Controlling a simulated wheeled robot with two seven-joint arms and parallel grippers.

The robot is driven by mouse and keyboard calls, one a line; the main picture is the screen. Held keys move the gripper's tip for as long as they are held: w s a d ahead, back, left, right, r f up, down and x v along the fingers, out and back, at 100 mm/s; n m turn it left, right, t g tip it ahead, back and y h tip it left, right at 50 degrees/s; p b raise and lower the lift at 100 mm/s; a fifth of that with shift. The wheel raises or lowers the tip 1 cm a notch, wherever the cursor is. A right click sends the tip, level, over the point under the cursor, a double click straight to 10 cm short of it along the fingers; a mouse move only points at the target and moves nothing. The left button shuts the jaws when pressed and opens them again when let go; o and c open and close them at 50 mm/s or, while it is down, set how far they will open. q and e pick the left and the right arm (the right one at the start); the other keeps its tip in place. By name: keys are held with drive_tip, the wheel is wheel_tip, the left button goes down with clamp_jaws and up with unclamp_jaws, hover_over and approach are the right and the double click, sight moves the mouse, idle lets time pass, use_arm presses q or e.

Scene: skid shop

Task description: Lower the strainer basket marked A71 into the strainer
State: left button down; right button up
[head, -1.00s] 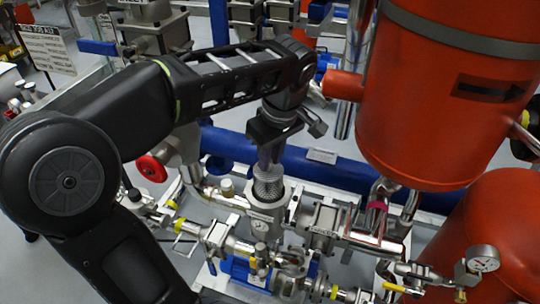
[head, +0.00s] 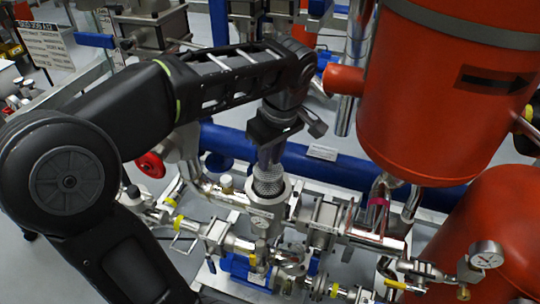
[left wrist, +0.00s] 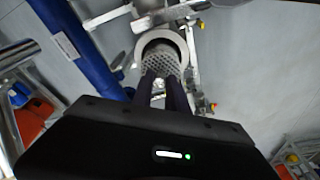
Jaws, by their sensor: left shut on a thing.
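The strainer basket (head: 268,181) is a grey perforated mesh cylinder, held upright under my left gripper (head: 269,152). Its lower part is inside the round mouth of the strainer (head: 283,197), a metal body with a thick pale rim; that part is hidden. In the left wrist view the mesh basket (left wrist: 163,58) shows beyond the fingers, with the strainer's ring (left wrist: 183,45) around it. My left gripper is shut on the basket's top part. I cannot read a mark on the basket. My right gripper is not in view.
A large orange vessel (head: 440,110) stands close on the right, with a second orange tank (head: 490,230) below it. A blue pipe (head: 350,168) runs behind the strainer. Gauges, valves and steel piping (head: 370,240) crowd the front.

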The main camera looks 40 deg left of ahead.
sight(272, 173)
use_arm(q)
drive_tip(key=shift+f+b, duration=0.35)
drive_tip(key=shift+f, duration=0.1)
idle(0.3)
drive_tip(key=shift+f+b, duration=0.5)
drive_tip(key=shift+f, duration=0.25)
drive_tip(key=shift+f+b, duration=0.6)
drive_tip(key=shift+b, duration=0.1)
drive_tip(key=shift+f, duration=0.3)
idle(0.3)
drive_tip(key=shift+f+b, duration=0.5)
drive_tip(key=shift+b, duration=0.2)
drive_tip(key=shift+f, duration=0.25)
drive_tip(key=shift+f+b, duration=0.5)
drive_tip(key=shift+b, duration=0.2)
drive_tip(key=shift+f, duration=0.25)
